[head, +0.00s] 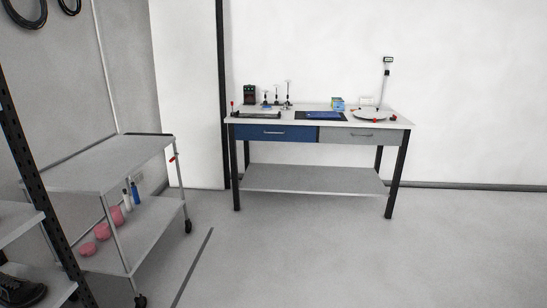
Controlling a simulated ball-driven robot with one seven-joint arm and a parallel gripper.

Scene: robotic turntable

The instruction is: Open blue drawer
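The blue drawer (258,132) is the left front of a workbench (320,107) that stands against the far white wall. It looks closed, flush with the grey drawer (362,136) to its right. A thin bar handle (274,133) runs across the blue front. My gripper does not show in the head view. The bench is some distance off, across open floor.
A wheeled grey cart (118,160) stands at the left, with pink containers and bottles on its lower shelf. A dark-framed shelf rack (36,205) is at the near left. The floor (330,255) before the bench is clear. Instruments stand on the bench.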

